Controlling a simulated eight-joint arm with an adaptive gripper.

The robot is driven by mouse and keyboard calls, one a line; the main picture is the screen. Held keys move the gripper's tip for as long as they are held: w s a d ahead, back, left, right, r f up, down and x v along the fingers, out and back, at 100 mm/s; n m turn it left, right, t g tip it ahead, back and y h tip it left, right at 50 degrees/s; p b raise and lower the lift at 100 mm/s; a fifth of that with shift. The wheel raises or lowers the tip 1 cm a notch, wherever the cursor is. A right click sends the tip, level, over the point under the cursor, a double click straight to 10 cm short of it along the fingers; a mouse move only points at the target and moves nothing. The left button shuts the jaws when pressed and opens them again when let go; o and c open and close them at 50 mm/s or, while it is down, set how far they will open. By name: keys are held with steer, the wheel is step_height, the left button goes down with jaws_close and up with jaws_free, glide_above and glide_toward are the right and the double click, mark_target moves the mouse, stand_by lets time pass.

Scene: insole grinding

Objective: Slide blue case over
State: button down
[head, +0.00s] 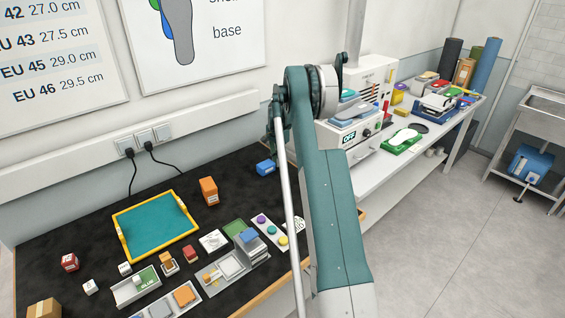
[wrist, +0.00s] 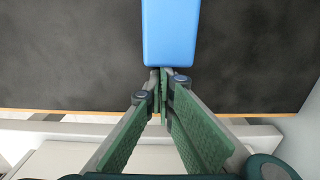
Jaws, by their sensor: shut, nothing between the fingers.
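The blue case (head: 265,167) sits on the black table top at its back right, just left of my arm in the head view. In the wrist view the blue case (wrist: 171,32) fills the top middle and runs out of the frame. My gripper (wrist: 163,75) is shut and empty, its fingertips together at the near edge of the case. I cannot tell whether they touch it. In the head view my gripper cannot be made out clearly.
A yellow-rimmed teal tray (head: 158,228) and an orange box (head: 208,190) stand left of the case. Several small boxes and holders fill the table's front. A white machine (head: 352,135) stands to the right. Bare black surface surrounds the case.

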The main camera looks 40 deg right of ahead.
mark_target(254, 178)
steer(key=a+b, duration=0.3)
steer(key=a, duration=1.3)
steer(key=shift+a+b, duration=0.3)
steer(key=shift+a, duration=0.05)
steer(key=shift+d, duration=0.8)
steer(key=shift+d+r, duration=0.2)
steer(key=shift+d, duration=0.45)
steer(key=shift+d+r, duration=0.2)
steer(key=shift+d, duration=0.4)
step_height(254, 178, up, 9)
steer(key=shift+a+r, duration=0.1)
steer(key=shift+r, duration=0.05)
